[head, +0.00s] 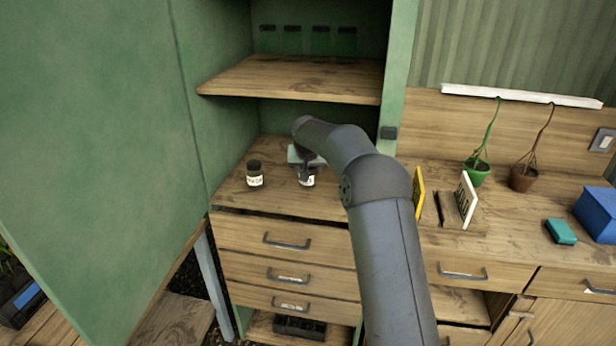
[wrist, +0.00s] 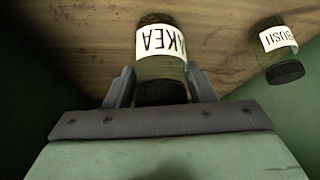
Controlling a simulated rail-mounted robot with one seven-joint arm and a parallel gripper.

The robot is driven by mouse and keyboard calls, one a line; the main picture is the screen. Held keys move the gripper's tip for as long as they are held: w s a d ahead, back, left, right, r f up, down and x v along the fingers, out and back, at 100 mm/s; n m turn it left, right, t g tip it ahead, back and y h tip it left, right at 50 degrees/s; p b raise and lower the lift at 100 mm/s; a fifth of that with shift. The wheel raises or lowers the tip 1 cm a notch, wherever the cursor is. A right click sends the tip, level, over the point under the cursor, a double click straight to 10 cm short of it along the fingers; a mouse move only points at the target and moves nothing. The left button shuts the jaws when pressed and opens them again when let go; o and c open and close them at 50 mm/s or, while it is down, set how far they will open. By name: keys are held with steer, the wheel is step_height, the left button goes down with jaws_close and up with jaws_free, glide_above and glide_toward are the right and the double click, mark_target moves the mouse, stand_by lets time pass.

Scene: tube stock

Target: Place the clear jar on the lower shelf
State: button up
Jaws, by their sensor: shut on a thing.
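A glass jar with a dark cap and a white label (wrist: 160,42) stands between the two fingers of my gripper (wrist: 160,80) in the wrist view. Its lettering is upside down there and ends in "KEA". My gripper is shut on this jar. In the head view the same jar (head: 306,181) shows just below my gripper (head: 303,160), at the lower shelf (head: 325,204) of the green cabinet. My gripper and arm partly hide it. I cannot tell whether its base touches the wood.
The upper shelf (head: 290,78) overhangs the space. Green cabinet walls close both sides. Bare wood lies in front of the jars.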

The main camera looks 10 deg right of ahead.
step_height(320, 180, down, 3)
steer(key=shift+r+p, duration=0.1)
steer(key=shift+p, duration=0.3)
steer(key=shift+w+d+f+p, duration=0.1)
steer(key=shift+f+p, duration=0.25)
steer(key=shift+p, duration=0.05)
steer(key=shift+f+b, duration=0.3)
steer(key=shift+f, duration=0.1)
steer(key=o, duration=1.1)
steer(key=shift+r, duration=0.1)
steer(key=shift+r, duration=0.2)
steer(key=b+v, duration=0.2)
steer(key=v, duration=1)
